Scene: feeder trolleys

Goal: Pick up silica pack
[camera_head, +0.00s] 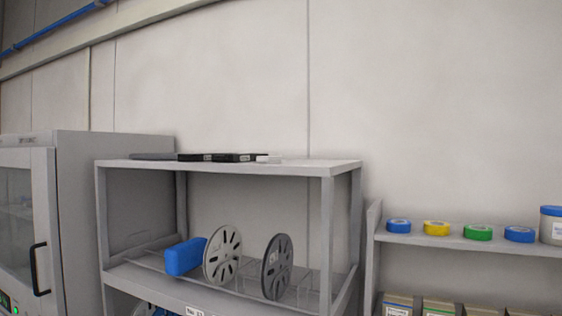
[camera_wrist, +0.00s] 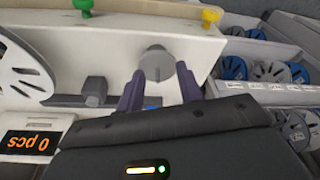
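I cannot pick out a silica pack for certain in either view. A small white item (camera_head: 268,159) lies at the right end of a row of flat dark items on top of the grey shelf unit (camera_head: 328,225); it is too small to identify. My gripper (camera_wrist: 160,88) shows in the wrist view, with its two dark purple fingers apart and nothing held between them. Beyond the fingers is a grey round hub (camera_wrist: 157,66) on a pale machine panel (camera_wrist: 115,50); I cannot tell whether they touch. My gripper is not visible in the head view.
The shelf holds a blue block (camera_head: 185,257), a light reel (camera_head: 222,256) and a dark reel (camera_head: 277,267). A glass-doored cabinet (camera_head: 95,200) stands left. Coloured tape rolls (camera_head: 436,228) line the right shelf. The wrist view shows a display (camera_wrist: 28,143) and reel trays (camera_wrist: 280,97).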

